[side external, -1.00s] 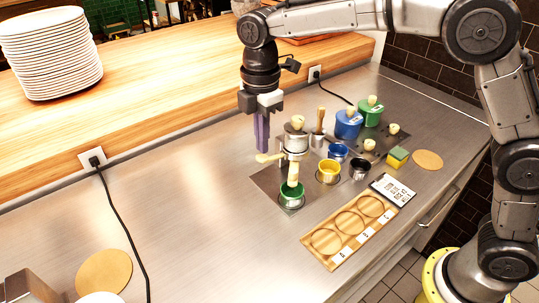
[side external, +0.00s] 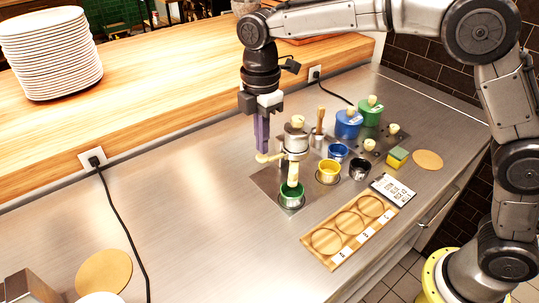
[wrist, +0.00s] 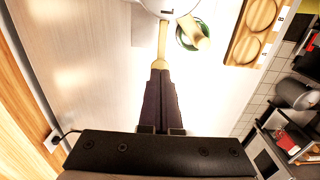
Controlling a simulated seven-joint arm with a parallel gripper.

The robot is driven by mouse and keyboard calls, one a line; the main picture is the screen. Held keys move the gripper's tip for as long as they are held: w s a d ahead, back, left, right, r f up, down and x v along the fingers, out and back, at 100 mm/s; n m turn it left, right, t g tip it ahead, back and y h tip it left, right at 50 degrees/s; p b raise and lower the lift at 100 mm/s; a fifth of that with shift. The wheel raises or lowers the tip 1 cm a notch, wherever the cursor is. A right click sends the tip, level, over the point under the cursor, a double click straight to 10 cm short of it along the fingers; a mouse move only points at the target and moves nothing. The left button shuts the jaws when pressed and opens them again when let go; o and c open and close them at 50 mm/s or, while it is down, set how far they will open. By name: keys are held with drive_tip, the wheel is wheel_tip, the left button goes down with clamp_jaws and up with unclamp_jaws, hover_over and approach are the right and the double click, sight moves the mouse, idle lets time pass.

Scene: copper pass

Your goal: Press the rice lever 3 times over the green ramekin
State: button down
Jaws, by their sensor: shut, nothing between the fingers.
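The rice dispenser (side external: 296,140) is a metal cylinder with a cream knob on top, standing on a steel plate. Its cream lever (side external: 268,158) sticks out to the left. It also shows in the wrist view (wrist: 162,45). The green ramekin (side external: 291,197) stands below the dispenser's cream spout; in the wrist view its green rim (wrist: 183,40) shows partly behind the spout. My gripper (side external: 262,150) has purple fingers, shut and empty, pointing down at the lever's outer end. In the wrist view the fingertips (wrist: 160,72) overlap the lever's end; I cannot tell whether they touch it.
Yellow (side external: 328,171), blue (side external: 338,152) and black (side external: 359,168) ramekins stand to the right. Blue (side external: 348,124) and green (side external: 370,110) lidded pots are behind. A wooden tray (side external: 328,241) with round recesses lies in front. The steel counter at left is mostly clear.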

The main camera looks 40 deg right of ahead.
sight(263, 157)
drive_tip(key=shift+f, duration=1.9)
drive_tip(key=shift+r, duration=2)
drive_tip(key=shift+f, duration=0.2)
drive_tip(key=shift+f, duration=1.9)
drive_tip(key=shift+r, duration=2.1)
